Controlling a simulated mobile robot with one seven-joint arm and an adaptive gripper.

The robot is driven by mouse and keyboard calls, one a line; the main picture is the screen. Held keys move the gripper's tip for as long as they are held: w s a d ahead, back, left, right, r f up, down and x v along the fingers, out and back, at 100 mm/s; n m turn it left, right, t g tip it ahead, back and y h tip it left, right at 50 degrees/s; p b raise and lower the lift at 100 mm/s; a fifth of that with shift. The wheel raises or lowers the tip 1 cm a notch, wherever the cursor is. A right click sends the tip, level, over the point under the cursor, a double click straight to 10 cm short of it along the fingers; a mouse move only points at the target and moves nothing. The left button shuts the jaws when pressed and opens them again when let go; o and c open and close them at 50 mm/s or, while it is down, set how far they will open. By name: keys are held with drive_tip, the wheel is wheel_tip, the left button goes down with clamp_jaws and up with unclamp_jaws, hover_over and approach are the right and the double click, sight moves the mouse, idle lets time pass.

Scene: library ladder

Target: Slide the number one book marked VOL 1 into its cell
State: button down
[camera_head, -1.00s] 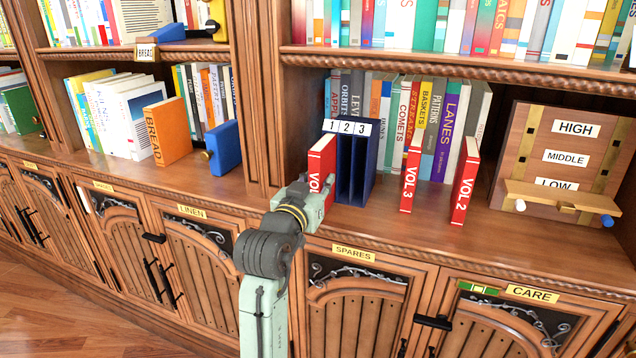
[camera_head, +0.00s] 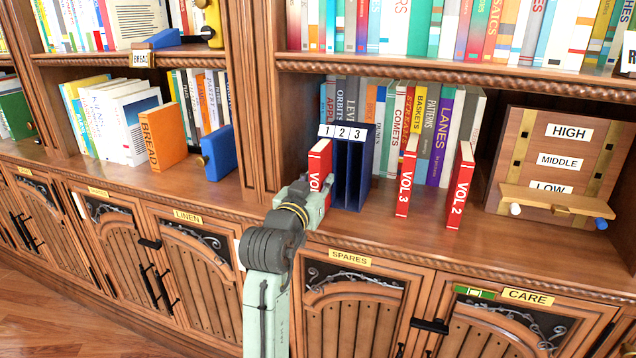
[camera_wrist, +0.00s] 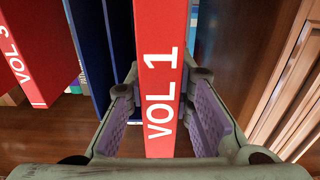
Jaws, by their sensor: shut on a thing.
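The red book VOL 1 (camera_head: 319,162) stands upright at the left side of the blue rack (camera_head: 364,165), whose top strip reads 1, 2, 3. Its front part sticks out beyond the rack, near the cell marked 1. How far its back end reaches into that cell is hidden. My gripper (camera_head: 318,192) is shut on the book's lower front part. In the wrist view, my gripper's fingers (camera_wrist: 163,88) flank the spine of VOL 1 (camera_wrist: 161,110), and the rack's blue panels (camera_wrist: 92,55) show to its left.
Red books VOL 3 (camera_head: 406,176) and VOL 2 (camera_head: 460,186) stand upright to the right of the rack. A wooden upright (camera_head: 258,100) is close on the left. A wooden board marked HIGH, MIDDLE, LOW (camera_head: 518,150) stands far right. The shelf front is clear between them.

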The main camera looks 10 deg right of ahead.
drive_tip(key=shift+w+d, duration=0.4)
drive_tip(key=shift+w, duration=0.15)
drive_tip(key=c, duration=1.3)
unclamp_jaws()
drive_tip(key=v, duration=1.2)
drive_tip(key=shift+c, duration=0.3)
